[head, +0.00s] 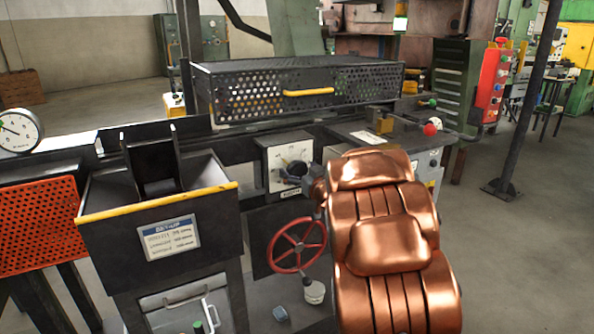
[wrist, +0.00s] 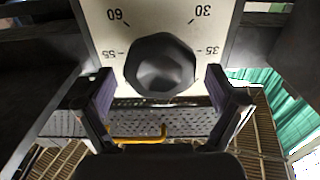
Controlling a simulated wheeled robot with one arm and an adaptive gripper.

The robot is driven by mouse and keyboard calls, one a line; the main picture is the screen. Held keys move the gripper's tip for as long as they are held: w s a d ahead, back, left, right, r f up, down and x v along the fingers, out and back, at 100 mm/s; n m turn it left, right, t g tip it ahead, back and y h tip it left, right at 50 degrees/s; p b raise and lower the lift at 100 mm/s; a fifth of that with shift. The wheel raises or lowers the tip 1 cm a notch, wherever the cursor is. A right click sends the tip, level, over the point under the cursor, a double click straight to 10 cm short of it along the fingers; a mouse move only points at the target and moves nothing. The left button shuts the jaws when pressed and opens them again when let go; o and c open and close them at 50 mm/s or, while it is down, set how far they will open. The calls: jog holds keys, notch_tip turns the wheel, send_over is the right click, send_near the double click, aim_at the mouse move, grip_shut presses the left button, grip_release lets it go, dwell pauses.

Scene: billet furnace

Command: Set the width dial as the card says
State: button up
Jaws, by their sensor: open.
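The width dial is a black faceted knob (wrist: 160,64) on a pale plate (wrist: 210,14). The numbers 60, 30, 55 and 35 show upside down around it in the wrist view; I cannot make out a pointer. In the head view the dial plate (head: 285,156) is on a dark box, with its knob partly hidden by my gripper (head: 292,179). In the wrist view my gripper (wrist: 160,82) is open, one finger on each side of the knob, with gaps showing. The card (head: 171,238) has a blue header and several lines, too small to read surely.
A red handwheel (head: 298,245) is below the dial. A perforated guard with a yellow handle (head: 308,93) is above and behind. A dark hopper with a yellow edge (head: 160,203) stands left. A red-knobbed lever (head: 431,129) is at right. Open floor lies at far right.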

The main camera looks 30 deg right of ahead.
jog(key=shift+w, duration=0.55)
jog(key=shift+c, duration=0.3)
jog(key=c, duration=1.1)
jog(key=shift+n, duration=0.4)
jog(key=n+b, duration=0.2)
jog(key=n, duration=0.1)
jog(key=shift+a+f+n+b, duration=0.1)
jog(key=shift+n+b, duration=0.2)
jog(key=shift+n, duration=0.1)
jog(key=shift+a+n+b, duration=0.1)
jog(key=shift+n+b, duration=0.9)
jog(key=shift+n, duration=1.1)
